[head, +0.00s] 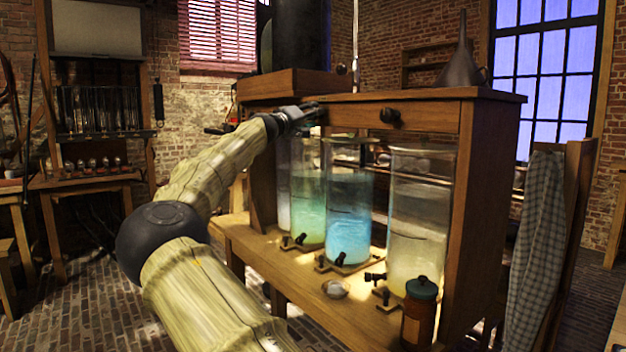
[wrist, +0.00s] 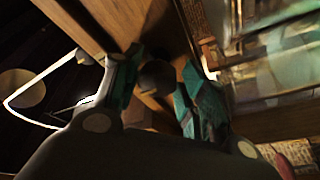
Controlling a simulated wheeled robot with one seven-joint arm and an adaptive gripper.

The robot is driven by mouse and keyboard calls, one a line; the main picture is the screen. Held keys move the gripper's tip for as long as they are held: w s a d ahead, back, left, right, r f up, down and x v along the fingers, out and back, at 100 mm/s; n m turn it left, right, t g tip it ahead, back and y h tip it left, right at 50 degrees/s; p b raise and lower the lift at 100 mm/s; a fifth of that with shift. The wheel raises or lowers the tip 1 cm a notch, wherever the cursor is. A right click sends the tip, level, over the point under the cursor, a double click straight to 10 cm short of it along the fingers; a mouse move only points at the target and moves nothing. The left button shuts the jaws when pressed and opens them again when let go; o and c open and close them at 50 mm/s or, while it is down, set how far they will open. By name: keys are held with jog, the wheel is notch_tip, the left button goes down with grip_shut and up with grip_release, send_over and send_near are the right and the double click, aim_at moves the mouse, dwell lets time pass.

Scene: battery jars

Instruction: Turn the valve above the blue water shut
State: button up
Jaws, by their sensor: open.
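The blue water (head: 348,225) fills the lower part of a glass jar in the wooden stand. My gripper (head: 308,112) is up at the stand's top beam (head: 350,118), to the upper left of that jar. In the wrist view my gripper (wrist: 160,92) is open, with a dark round valve knob (wrist: 158,77) between its two fingers. A gap shows beside the knob, and I cannot tell whether either finger touches it. In the head view this knob is hidden by my gripper. Another dark valve knob (head: 390,117) sticks out of the beam farther right.
A jar of green water (head: 309,215) stands left of the blue one and a jar of pale yellowish water (head: 418,235) stands right. A brown bottle (head: 419,318) and a small dish (head: 335,289) sit on the shelf. A metal funnel (head: 461,68) stands on top.

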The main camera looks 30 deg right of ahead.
jog(key=shift+s+r+n+p, duration=0.1)
jog(key=shift+r+n+p, duration=0.3)
jog(key=shift+n+p, duration=0.65)
jog(key=n+y+p, duration=0.1)
jog(key=n+p, duration=0.1)
jog(key=p, duration=0.3)
jog(key=shift+n, duration=0.25)
jog(key=n+p, duration=0.1)
jog(key=p, duration=0.3)
jog(key=shift+n+y, duration=0.4)
jog(key=n+y+p, duration=0.1)
jog(key=n+p, duration=0.1)
jog(key=p, duration=0.4)
jog(key=shift+n, duration=0.3)
jog(key=n+p, duration=0.1)
jog(key=p, duration=0.4)
jog(key=n+g+p, duration=0.1)
jog(key=n+p, duration=0.1)
jog(key=p, duration=0.3)
jog(key=shift+g+y, duration=0.3)
jog(key=shift+y, duration=0.1)
jog(key=n+p, duration=0.2)
jog(key=p, duration=0.3)
jog(key=n+g+p, duration=0.1)
jog(key=p, duration=0.4)
jog(key=shift+n+g+y, duration=0.3)
jog(key=shift+n, duration=0.1)
